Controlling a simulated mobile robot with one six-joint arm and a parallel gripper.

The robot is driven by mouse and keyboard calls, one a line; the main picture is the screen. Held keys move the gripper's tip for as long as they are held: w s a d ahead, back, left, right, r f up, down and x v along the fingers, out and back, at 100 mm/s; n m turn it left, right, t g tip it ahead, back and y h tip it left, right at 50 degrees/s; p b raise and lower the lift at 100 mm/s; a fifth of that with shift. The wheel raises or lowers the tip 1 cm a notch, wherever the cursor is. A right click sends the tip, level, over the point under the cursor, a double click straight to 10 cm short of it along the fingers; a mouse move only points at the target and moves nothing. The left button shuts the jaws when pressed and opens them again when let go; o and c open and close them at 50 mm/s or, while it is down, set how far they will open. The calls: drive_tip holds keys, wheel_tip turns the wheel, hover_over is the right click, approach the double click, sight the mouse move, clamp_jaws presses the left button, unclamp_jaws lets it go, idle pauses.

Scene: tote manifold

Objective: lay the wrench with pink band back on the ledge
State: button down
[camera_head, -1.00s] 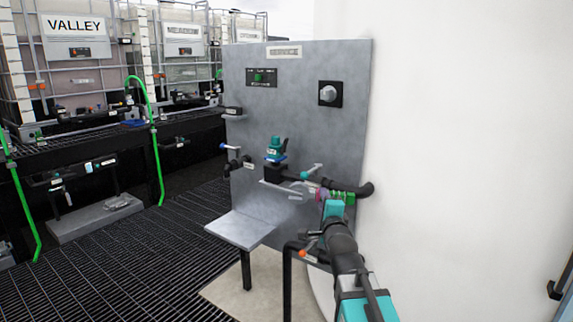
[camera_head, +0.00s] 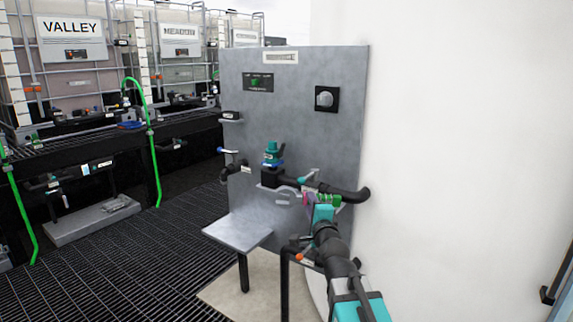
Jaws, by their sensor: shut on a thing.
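My gripper (camera_head: 315,201) is in front of the grey panel, by the dark pipe. It is shut on the wrench with pink band (camera_head: 307,198). The pink band shows just at the jaws, and a grey end of the wrench (camera_head: 284,199) points left. The rest of the wrench is hidden by the gripper or too small to make out. A flat grey ledge (camera_head: 238,232) on a dark leg stands lower left of the gripper, apart from the wrench, and its top looks bare.
The panel (camera_head: 290,100) carries a teal-topped valve (camera_head: 272,154), a dark pipe (camera_head: 345,193) close behind the gripper, and a small shelf (camera_head: 231,120) at its left edge. An orange-tipped handle (camera_head: 303,257) is below the gripper. A white wall (camera_head: 460,150) fills the right.

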drive_tip(key=shift+a+r+n+y+p, duration=0.3)
drive_tip(key=shift+a+y+p, duration=0.2)
drive_tip(key=shift+a, duration=0.25)
drive_tip(key=shift+s+a+f+y+p, duration=0.15)
drive_tip(key=shift+a+y+p, duration=0.15)
drive_tip(key=shift+a+p, duration=0.15)
drive_tip(key=s+d+f+n+g+y+b, duration=0.25)
drive_tip(key=s+f+n+y, duration=0.2)
drive_tip(key=f, duration=0.35)
drive_tip(key=s+d+f+n+g+y+b, duration=0.2)
drive_tip(key=s+d+f+n+g+y, duration=0.15)
drive_tip(key=s+f+y, duration=0.35)
drive_tip(key=s+d+f+g+b, duration=0.1)
drive_tip(key=s+d+g+b, duration=0.1)
drive_tip(key=s+d, duration=0.25)
wheel_tip(320, 180, up, 13)
drive_tip(key=p, duration=2)
drive_tip(key=shift+w+n+h+p, duration=0.15)
drive_tip(key=shift+n+h+p, duration=0.25)
drive_tip(key=shift+h, duration=0.05)
